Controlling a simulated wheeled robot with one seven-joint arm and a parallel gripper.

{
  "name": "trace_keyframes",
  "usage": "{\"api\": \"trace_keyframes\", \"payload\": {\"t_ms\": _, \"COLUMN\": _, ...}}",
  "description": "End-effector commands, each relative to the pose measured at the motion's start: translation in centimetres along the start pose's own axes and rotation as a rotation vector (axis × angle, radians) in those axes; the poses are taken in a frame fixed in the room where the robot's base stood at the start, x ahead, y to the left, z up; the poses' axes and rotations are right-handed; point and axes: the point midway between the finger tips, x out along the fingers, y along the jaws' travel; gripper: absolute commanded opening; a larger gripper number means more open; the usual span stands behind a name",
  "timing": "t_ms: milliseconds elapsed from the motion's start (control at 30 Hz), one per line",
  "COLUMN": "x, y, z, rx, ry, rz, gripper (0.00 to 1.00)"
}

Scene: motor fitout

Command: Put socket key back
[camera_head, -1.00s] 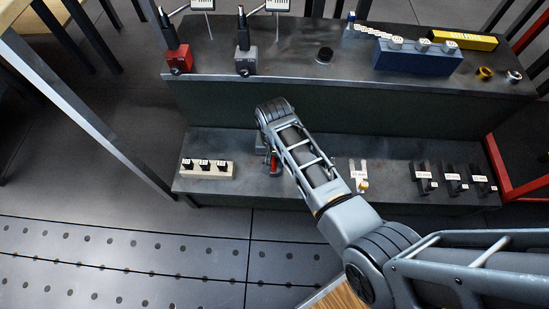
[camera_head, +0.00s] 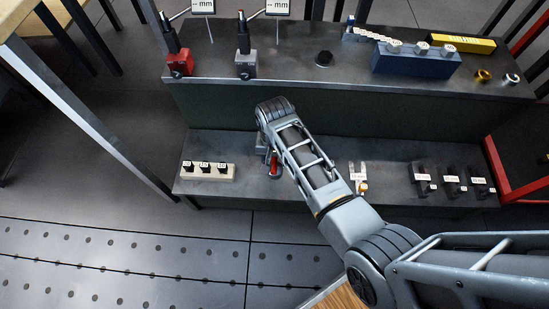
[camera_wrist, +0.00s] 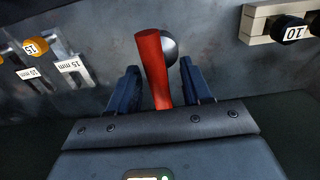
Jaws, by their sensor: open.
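A red-handled tool (camera_head: 274,168) with a round grey end is at the lower shelf; it may be the socket key. In the wrist view the red handle (camera_wrist: 153,62) runs between the two blue fingers of my gripper (camera_wrist: 160,76). The fingers are open, with a gap on each side of the handle. The grey round end (camera_wrist: 170,46) shows just behind the handle. In the head view my gripper (camera_head: 264,152) is mostly hidden by my arm. I cannot tell what supports the tool.
A pale rack (camera_head: 207,173) with several dark labelled knobs is left of the gripper. Labelled pieces (camera_head: 424,181) stand on the right of the lower shelf. The upper shelf holds a red block (camera_head: 180,63), a grey block (camera_head: 245,64) and a blue block (camera_head: 418,60).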

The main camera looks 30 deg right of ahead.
Motion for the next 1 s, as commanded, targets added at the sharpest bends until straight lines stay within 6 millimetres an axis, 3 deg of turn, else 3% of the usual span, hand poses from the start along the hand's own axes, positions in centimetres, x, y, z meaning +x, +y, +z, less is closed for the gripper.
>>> {"api": "trace_keyframes", "payload": {"t_ms": 33, "x": -1.4, "y": 0.0, "z": 0.0, "rx": 0.000, "ry": 0.002, "rz": 0.000, "gripper": 0.49}}
{"api": "trace_keyframes", "payload": {"t_ms": 300, "x": -7.0, "y": 0.0, "z": -0.1, "rx": 0.001, "ry": 0.002, "rz": -0.001, "gripper": 0.49}}
{"api": "trace_keyframes", "payload": {"t_ms": 500, "x": -9.8, "y": 0.0, "z": 0.0, "rx": 0.000, "ry": 0.001, "rz": 0.000, "gripper": 0.49}}
{"api": "trace_keyframes", "payload": {"t_ms": 700, "x": -10.7, "y": 0.0, "z": 0.0, "rx": 0.000, "ry": 0.000, "rz": 0.000, "gripper": 0.49}}
{"api": "trace_keyframes", "payload": {"t_ms": 1000, "x": -10.5, "y": 0.7, "z": -0.2, "rx": -0.004, "ry": 0.017, "rz": 0.002, "gripper": 0.49}}
